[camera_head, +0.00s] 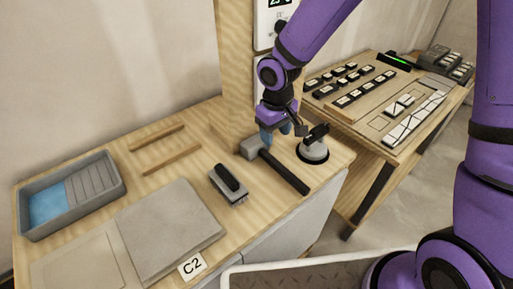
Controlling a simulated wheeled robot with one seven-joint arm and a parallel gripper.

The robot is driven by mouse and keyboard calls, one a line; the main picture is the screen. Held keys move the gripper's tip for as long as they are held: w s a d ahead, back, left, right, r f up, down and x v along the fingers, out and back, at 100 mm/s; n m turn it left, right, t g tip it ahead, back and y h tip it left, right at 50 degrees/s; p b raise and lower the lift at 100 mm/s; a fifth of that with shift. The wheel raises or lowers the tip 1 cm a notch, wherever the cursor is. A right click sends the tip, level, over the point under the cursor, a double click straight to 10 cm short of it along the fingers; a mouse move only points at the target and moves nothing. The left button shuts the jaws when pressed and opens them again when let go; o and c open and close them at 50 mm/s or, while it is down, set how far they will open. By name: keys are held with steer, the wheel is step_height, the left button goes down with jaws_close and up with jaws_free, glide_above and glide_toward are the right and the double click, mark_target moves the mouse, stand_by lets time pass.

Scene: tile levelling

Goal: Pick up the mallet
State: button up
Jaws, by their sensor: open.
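The mallet lies on the wooden bench top, with a grey head (252,148) and a dark handle (285,172) that runs toward the lower right. My gripper (274,136) is open, its bluish fingers pointing down just above and beside the mallet, near where the head meets the handle. The fingers overlap the mallet in this view, so I cannot tell whether they touch it. No object shows between the fingers.
A round suction lifter (314,152) stands close to the right of my gripper. A brush (229,184), a grey tile (169,230), a tray of blue water (107,182) and two wooden strips (171,158) lie to the left. A second table (340,112) with small blocks stands behind right.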

mark_target(272, 158)
steer(key=shift+a+f, duration=0.4)
steer(key=shift+f, duration=0.3)
step_height(272, 158, down, 5)
steer(key=shift+f, duration=0.1)
steer(key=shift+w+d+f, duration=0.1)
steer(key=shift+w+f, duration=0.05)
steer(key=shift+f, duration=1.2)
steer(key=shift+w+d+f, duration=0.1)
steer(key=shift+f, duration=1.25)
steer(key=shift+c, duration=0.2)
jaws_close()
